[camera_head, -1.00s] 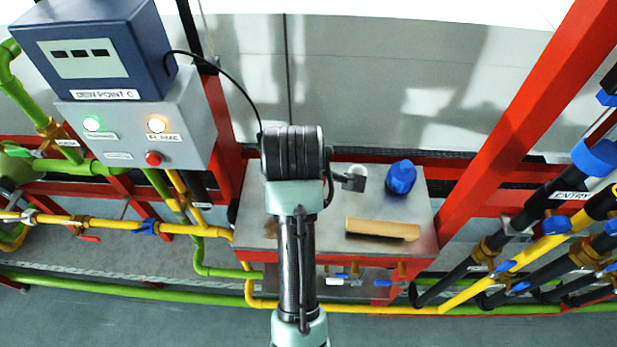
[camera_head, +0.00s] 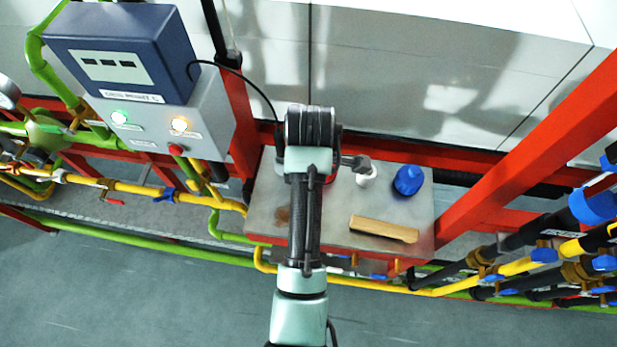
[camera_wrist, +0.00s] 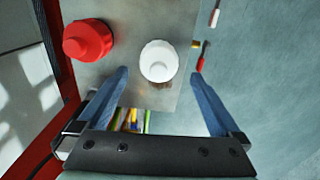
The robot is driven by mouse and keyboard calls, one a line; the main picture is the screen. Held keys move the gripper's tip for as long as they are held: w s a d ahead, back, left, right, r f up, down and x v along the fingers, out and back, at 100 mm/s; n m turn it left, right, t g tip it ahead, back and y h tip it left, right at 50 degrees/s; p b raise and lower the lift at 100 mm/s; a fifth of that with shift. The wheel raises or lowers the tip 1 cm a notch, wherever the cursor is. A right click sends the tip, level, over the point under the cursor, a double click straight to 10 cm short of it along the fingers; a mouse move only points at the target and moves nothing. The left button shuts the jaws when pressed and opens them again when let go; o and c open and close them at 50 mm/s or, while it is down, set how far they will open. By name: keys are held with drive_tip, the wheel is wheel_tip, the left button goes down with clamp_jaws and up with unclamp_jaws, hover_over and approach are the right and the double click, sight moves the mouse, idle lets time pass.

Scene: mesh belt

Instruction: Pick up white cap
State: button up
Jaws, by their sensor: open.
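In the wrist view the white cap (camera_wrist: 158,62) lies between the tips of my open gripper (camera_wrist: 160,76), with a visible gap on each side. Nothing is held. I cannot tell how far the fingertips are above the cap.
A red cap (camera_wrist: 88,40) stands left of the white cap in the wrist view. A blue cap (camera_head: 408,180) and a tan block (camera_head: 384,229) are on the metal table (camera_head: 340,225). A slanted red beam (camera_head: 530,165) rises at the right.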

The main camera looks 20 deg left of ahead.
drive_tip(key=shift+a+f+p, duration=0.15)
drive_tip(key=shift+f+p, duration=1.15)
drive_tip(key=shift+f, duration=2.45)
drive_tip(key=shift+c, duration=0.3)
drive_tip(key=c, duration=1.2)
drive_tip(key=shift+c, duration=0.2)
